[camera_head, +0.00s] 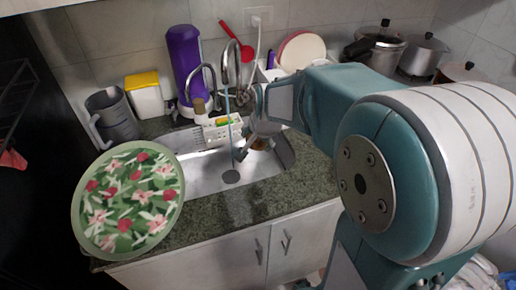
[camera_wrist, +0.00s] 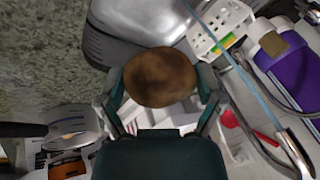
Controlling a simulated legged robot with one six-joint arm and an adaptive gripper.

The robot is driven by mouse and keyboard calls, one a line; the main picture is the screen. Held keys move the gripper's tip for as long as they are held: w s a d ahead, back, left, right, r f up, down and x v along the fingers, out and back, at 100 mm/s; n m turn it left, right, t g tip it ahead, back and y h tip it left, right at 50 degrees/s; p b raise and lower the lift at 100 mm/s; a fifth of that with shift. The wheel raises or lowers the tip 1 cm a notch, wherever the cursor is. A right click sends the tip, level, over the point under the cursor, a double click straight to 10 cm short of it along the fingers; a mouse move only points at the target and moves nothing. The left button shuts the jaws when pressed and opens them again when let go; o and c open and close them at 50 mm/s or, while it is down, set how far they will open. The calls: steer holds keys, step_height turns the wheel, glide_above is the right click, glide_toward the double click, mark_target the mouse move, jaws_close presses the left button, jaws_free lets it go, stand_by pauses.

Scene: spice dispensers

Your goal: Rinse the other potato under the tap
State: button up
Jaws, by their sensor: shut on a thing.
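My gripper (camera_wrist: 160,92) is shut on a brown potato (camera_wrist: 160,77), which sits between its two fingers in the wrist view. In the head view my gripper (camera_head: 248,148) is over the right part of the metal sink (camera_head: 205,180), and the potato (camera_head: 260,143) is mostly hidden by it. The tap (camera_head: 231,65) has a curved metal spout, and a thin blue stream of water (camera_head: 231,125) falls from it toward the drain. The stream also shows in the wrist view (camera_wrist: 240,52), to the right of the potato and apart from it.
A white caddy (camera_head: 217,132) stands at the sink's back edge. A purple dispenser (camera_head: 184,60), a yellow-topped container (camera_head: 145,94) and a grey jug (camera_head: 110,115) stand behind left. A round floral tray (camera_head: 130,200) covers the left counter. White plates (camera_head: 300,50) and pots (camera_head: 380,48) are at the back right.

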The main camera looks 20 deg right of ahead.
steer(key=shift+w+d, duration=0.15)
steer(key=shift+w, duration=0.25)
steer(key=w+a+f, duration=0.2)
steer(key=w+f, duration=0.1)
steer(key=w, duration=1)
steer(key=shift+w+a, duration=0.15)
steer(key=shift+w, duration=0.2)
steer(key=shift+d, duration=0.25)
stand_by(0.4)
steer(key=shift+d, duration=0.4)
steer(key=shift+a, duration=0.15)
steer(key=shift+a, duration=0.5)
steer(key=shift+d, duration=0.15)
